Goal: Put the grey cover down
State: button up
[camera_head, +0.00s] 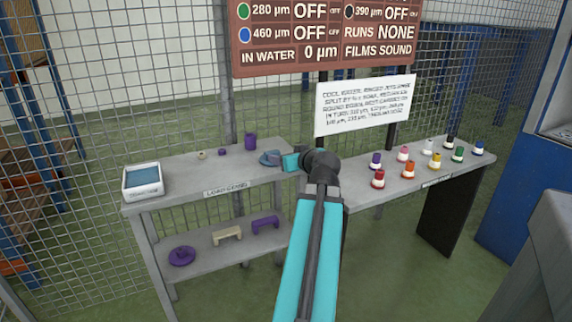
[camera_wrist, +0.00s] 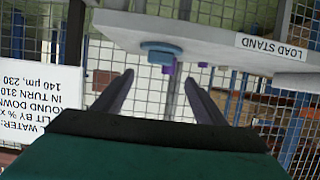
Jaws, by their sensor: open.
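A small blue-grey cover (camera_head: 269,158), round and low with a wider rim, sits on the top of the load stand (camera_head: 190,177), near its right end. It also shows in the wrist view (camera_wrist: 160,52), upside down there, on the stand top. My gripper (camera_wrist: 158,78) is open, with both fingers apart and nothing between them. In the head view my gripper (camera_head: 291,161) is just right of the cover, partly hidden by my wrist. The cover appears in line with the finger gap, apart from the fingertips.
A white tray (camera_head: 143,193) with blue liquid stands at the left end. A purple cylinder (camera_head: 250,142) and small rings stand behind the cover. Purple and beige parts lie on the lower shelf (camera_head: 215,255). Several coloured bottles stand on the right bench (camera_head: 345,192). Wire mesh is behind.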

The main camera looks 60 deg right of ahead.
jog(key=shift+s+a+b, duration=0.2)
jog(key=shift+s+b, duration=0.05)
jog(key=shift+b, duration=0.55)
jog(key=shift+s, duration=0.1)
dwell(0.4)
